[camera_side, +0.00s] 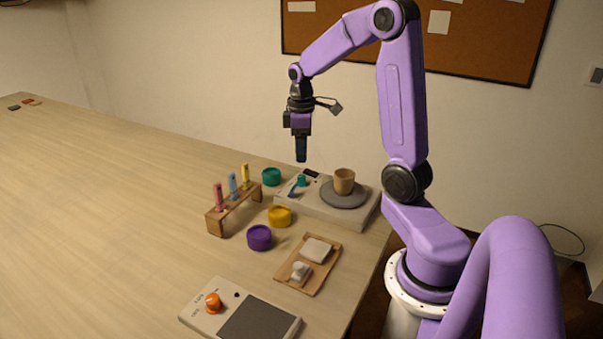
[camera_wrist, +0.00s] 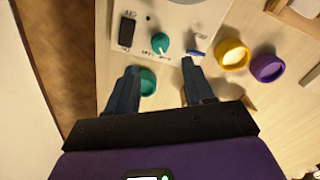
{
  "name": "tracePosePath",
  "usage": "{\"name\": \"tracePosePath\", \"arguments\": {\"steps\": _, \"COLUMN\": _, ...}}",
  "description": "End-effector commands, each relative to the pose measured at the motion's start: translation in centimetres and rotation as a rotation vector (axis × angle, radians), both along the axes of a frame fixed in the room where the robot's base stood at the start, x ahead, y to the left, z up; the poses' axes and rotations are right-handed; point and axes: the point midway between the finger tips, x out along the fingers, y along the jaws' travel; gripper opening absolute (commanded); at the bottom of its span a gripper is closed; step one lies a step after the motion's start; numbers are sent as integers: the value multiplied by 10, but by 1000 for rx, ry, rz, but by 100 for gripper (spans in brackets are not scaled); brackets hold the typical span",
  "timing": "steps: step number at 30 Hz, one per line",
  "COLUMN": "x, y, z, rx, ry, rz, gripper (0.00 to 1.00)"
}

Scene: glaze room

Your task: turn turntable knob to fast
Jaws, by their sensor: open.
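The turntable (camera_side: 327,211) is a pale box at the back right of the table, with a grey round plate (camera_side: 344,201) bearing a tan cup (camera_side: 344,180). Its teal knob (camera_side: 301,180) stands near the box's left end. In the wrist view the knob (camera_wrist: 160,43) has a pale pointer line and small labels too blurred to read. My gripper (camera_side: 301,158) points down, above and apart from the knob. In the wrist view my gripper (camera_wrist: 160,75) is open with nothing between its fingers, and the knob lies just beyond the fingertips.
A black switch (camera_wrist: 127,30) and a blue lever (camera_wrist: 197,53) flank the knob. Teal (camera_side: 271,177), yellow (camera_side: 280,216) and purple (camera_side: 259,237) pots, a tool rack (camera_side: 215,223) and a wooden tray (camera_side: 285,279) stand nearby. An orange-knobbed device (camera_side: 198,314) lies in front.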

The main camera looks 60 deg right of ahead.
Motion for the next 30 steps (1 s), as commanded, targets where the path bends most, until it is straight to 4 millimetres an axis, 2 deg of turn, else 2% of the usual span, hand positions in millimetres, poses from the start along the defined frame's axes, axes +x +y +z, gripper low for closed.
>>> {"name": "tracePosePath", "arguments": {"steps": 6, "x": 0, "y": -1, "z": -42, "rx": 2, "ry": 5, "rz": 1, "gripper": 52}}
{"name": "tracePosePath", "arguments": {"steps": 12, "x": 1, "y": -2, "z": -69, "rx": 1, "ry": 3, "rz": 0, "gripper": 52}}
{"name": "tracePosePath", "arguments": {"steps": 18, "x": 1, "y": -2, "z": -80, "rx": 0, "ry": 0, "rz": 0, "gripper": 52}}
{"name": "tracePosePath", "arguments": {"steps": 26, "x": 1, "y": -2, "z": -80, "rx": 0, "ry": -1, "rz": 0, "gripper": 52}}
{"name": "tracePosePath", "arguments": {"steps": 27, "x": 1, "y": -2, "z": -80, "rx": 0, "ry": -1, "rz": 0, "gripper": 46}}
{"name": "tracePosePath", "arguments": {"steps": 29, "x": 1, "y": -2, "z": -80, "rx": 0, "ry": -1, "rz": 0, "gripper": 26}}
{"name": "tracePosePath", "arguments": {"steps": 30, "x": 1, "y": -2, "z": -80, "rx": 0, "ry": -1, "rz": 0, "gripper": 13}}
